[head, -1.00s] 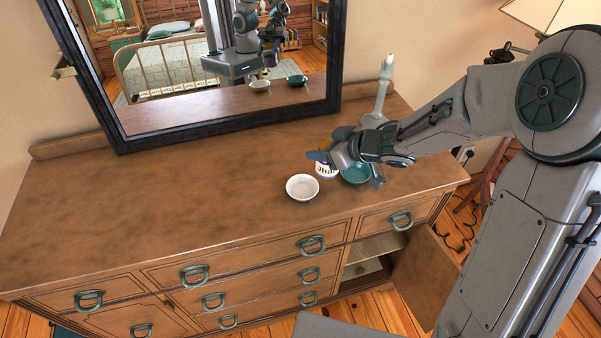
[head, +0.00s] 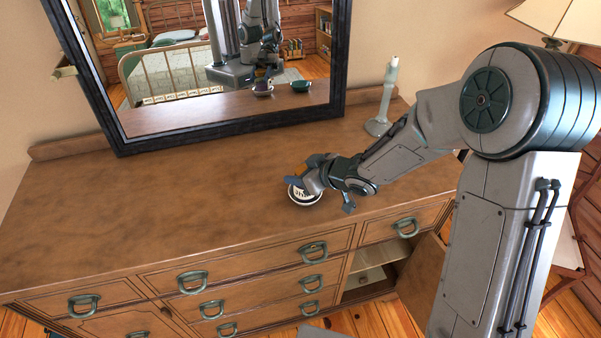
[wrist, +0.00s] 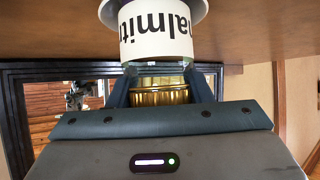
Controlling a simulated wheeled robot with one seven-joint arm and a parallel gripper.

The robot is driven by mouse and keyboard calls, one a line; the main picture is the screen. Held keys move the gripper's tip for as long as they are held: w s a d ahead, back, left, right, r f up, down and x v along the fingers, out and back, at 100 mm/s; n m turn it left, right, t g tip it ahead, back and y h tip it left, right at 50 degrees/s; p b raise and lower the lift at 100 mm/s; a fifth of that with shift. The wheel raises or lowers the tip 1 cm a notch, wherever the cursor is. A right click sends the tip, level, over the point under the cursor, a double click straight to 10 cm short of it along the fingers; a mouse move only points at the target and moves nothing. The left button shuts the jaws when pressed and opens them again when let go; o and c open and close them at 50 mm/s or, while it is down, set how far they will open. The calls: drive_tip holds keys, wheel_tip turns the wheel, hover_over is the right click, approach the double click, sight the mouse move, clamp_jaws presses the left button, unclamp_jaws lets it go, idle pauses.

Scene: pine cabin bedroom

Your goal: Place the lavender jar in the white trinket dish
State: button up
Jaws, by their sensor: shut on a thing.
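The lavender jar (head: 302,192) has a white label with dark lettering. In the wrist view the jar (wrist: 156,38) has a gold lid held between the two fingers of my gripper (wrist: 159,88). My gripper in the head view (head: 308,180) is over the white trinket dish (head: 307,203), a small round bowl near the dresser's front edge. The jar is upright, over or inside the dish. The dish's pale rim (wrist: 203,10) shows around the jar's far end in the wrist view. I cannot tell whether the jar touches the dish's bottom.
The wooden dresser top (head: 170,190) is clear to the left. A framed mirror (head: 230,118) stands at the back. A pale candlestick-like object (head: 382,100) stands at the back right. A teal bowl shows only in the mirror (head: 301,86); my arm hides it directly.

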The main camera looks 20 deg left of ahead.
drive_tip(key=shift+f, duration=0.15)
drive_tip(key=o, duration=1.1)
